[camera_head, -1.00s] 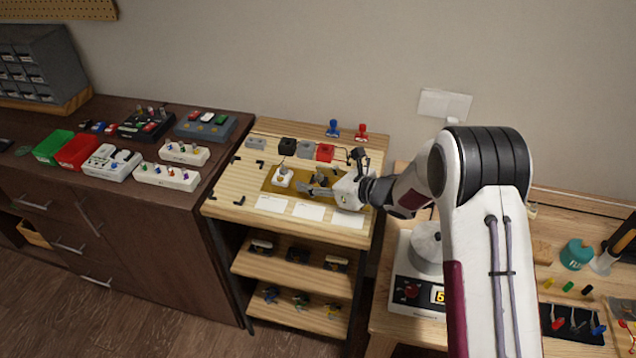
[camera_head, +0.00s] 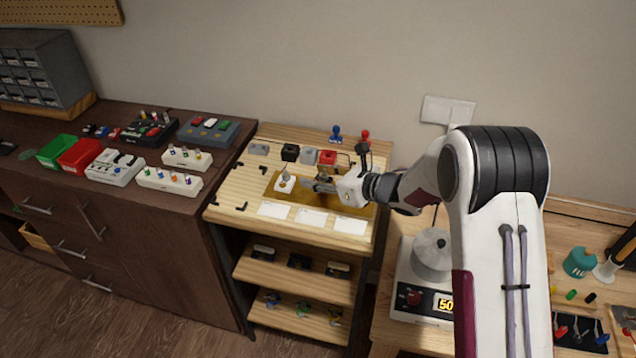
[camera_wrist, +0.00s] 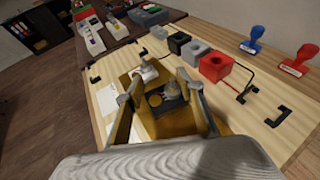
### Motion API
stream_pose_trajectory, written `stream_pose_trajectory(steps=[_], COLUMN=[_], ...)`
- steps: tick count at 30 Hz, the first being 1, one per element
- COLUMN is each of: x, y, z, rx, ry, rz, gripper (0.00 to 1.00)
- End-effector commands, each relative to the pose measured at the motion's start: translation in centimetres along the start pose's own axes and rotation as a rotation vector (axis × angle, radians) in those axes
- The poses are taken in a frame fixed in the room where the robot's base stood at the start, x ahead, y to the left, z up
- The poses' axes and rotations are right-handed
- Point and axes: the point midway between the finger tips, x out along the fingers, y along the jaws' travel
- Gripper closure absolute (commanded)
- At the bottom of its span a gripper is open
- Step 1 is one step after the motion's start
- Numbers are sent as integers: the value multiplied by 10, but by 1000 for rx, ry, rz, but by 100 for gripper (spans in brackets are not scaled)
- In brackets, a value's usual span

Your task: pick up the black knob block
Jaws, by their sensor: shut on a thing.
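The black knob block (camera_wrist: 168,101), dark with a grey metal knob on top, is between the two fingers of my gripper (camera_wrist: 157,92) in the wrist view. My gripper is shut on it. In the head view my gripper (camera_head: 320,185) is low over the brown mat (camera_head: 300,194), and its fingers largely hide the black block. I cannot tell whether the block touches the mat or is slightly raised. A white knob block (camera_head: 284,184) stands on the mat just left of my gripper; it also shows in the wrist view (camera_wrist: 146,73).
Behind the mat stand grey sockets (camera_head: 258,148), a black one (camera_head: 290,152) and a red one (camera_head: 327,157). Blue (camera_head: 336,134) and red (camera_head: 365,137) stamps stand at the back edge. White cards (camera_head: 312,217) lie in front. Black corner brackets mark the wooden table.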

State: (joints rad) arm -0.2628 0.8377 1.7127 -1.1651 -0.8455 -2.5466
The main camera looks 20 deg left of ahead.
Motion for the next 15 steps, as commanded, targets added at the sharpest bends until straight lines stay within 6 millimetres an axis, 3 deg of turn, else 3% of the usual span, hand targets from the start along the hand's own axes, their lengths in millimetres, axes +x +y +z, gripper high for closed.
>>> stream_pose_trajectory(steps=[7, 15], x=[-14, -24], y=[0, 0], z=[36, 59], rx=[-3, -3], ry=[-5, -4], rz=[-1, -1], gripper=[91, 91])
